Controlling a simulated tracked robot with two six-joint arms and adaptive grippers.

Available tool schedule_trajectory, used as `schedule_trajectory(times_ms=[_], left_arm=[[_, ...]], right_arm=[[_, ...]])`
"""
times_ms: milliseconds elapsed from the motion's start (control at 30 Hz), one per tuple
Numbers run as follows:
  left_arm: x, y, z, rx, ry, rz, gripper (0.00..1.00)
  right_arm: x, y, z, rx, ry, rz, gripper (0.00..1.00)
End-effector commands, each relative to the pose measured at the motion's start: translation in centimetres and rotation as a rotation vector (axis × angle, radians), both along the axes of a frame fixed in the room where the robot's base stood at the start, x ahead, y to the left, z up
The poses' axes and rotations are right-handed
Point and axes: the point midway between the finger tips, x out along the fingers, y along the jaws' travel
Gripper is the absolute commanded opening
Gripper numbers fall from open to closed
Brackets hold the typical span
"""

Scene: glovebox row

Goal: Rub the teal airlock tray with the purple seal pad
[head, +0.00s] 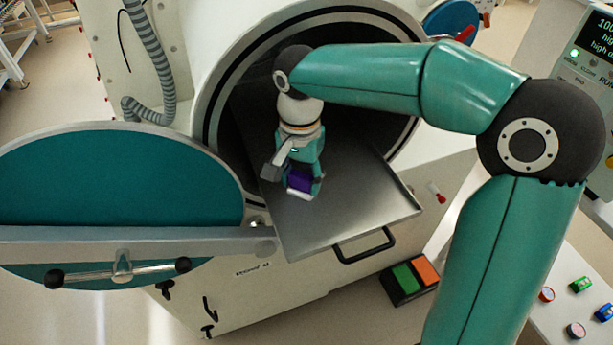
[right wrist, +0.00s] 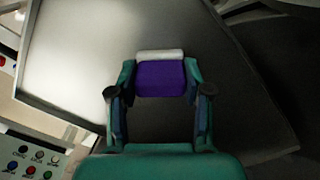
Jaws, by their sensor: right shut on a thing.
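The airlock tray (head: 345,215) is a grey metal tray with a low rim and a black handle, slid out of a round airlock opening whose open door (head: 120,180) is teal. It also fills much of the right wrist view (right wrist: 85,55). My right gripper (head: 293,178) is over the tray's left part, near the opening. It is shut on the purple seal pad (head: 300,180), which has a white strip along one edge. In the right wrist view the pad (right wrist: 160,79) sits between the two fingers. I cannot tell whether the pad touches the tray. My left gripper is out of view.
The open door and its grey bar stand left of the tray. The round airlock rim (head: 212,100) surrounds the tray's back end. A green and orange button box (head: 408,279) lies below the tray's right side. A control panel (head: 585,75) stands at right.

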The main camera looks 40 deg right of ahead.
Motion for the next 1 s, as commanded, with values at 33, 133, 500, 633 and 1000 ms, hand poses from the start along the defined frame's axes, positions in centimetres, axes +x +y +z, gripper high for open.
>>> schedule_trajectory(times_ms=[33,133,500,633,1000], left_arm=[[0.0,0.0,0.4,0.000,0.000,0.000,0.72],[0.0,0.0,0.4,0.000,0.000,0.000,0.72],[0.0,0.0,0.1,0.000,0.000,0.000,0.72],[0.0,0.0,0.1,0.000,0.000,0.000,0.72],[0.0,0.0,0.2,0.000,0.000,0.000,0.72]], right_arm=[[0.3,-0.1,0.2,-0.001,0.000,-0.001,0.16],[0.5,-0.4,0.2,-0.002,-0.001,-0.002,0.16],[-0.3,-3.3,0.0,-0.003,-0.002,-0.003,0.16],[-0.5,-4.1,-0.1,-0.003,-0.002,-0.003,0.16],[-0.9,-6.0,0.0,-0.006,0.000,-0.003,0.16]])
